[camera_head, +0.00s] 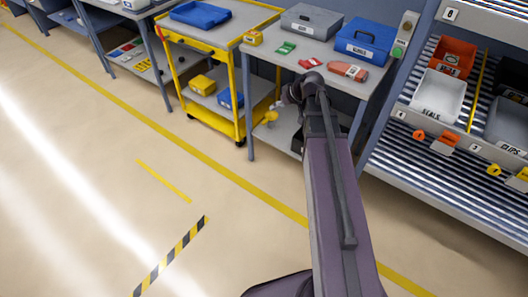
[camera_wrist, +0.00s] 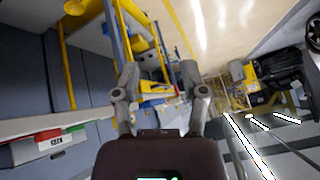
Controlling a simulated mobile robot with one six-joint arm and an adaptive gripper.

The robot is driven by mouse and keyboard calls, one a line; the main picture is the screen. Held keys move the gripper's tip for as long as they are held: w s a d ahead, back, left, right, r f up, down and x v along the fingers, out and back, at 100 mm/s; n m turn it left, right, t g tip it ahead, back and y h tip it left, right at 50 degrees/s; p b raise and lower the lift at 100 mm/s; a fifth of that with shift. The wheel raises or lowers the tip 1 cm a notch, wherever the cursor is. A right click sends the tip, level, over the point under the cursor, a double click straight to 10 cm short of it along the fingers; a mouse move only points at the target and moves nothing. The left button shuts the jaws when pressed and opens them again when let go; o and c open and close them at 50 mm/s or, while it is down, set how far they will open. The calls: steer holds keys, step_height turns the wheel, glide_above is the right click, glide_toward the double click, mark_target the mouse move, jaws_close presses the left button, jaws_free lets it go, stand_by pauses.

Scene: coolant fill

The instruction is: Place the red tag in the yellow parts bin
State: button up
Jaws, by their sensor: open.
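A flat red piece (camera_head: 309,64), which looks like the red tag, lies on the grey workbench in the head view, right of a similar green piece (camera_head: 286,48). A yellow bin (camera_head: 202,84) sits on the lower shelf of the yellow cart. A smaller yellow container (camera_head: 253,38) stands at the bench's left corner. I cannot tell which is the parts bin. My gripper (camera_wrist: 160,80) is open and empty in the wrist view, its two fingers spread. In the head view it is at the bench's front edge, below the red piece, partly hidden by my arm.
A blue bin (camera_head: 231,98) is on the cart. A parts rack (camera_head: 395,158) stands right. The floor in front is open.

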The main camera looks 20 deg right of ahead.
steer(key=s+a+f+m+g+h, duration=0.1)
steer(key=s+a+f+g+h, duration=0.1)
steer(key=s+a, duration=0.3)
steer(key=s+a+f+m+g+h, duration=0.2)
steer(key=s+a+g, duration=0.2)
steer(key=s, duration=0.7)
steer(key=shift+s+a+h, duration=0.3)
steer(key=shift+a, duration=0.4)
steer(key=shift+o, duration=0.5)
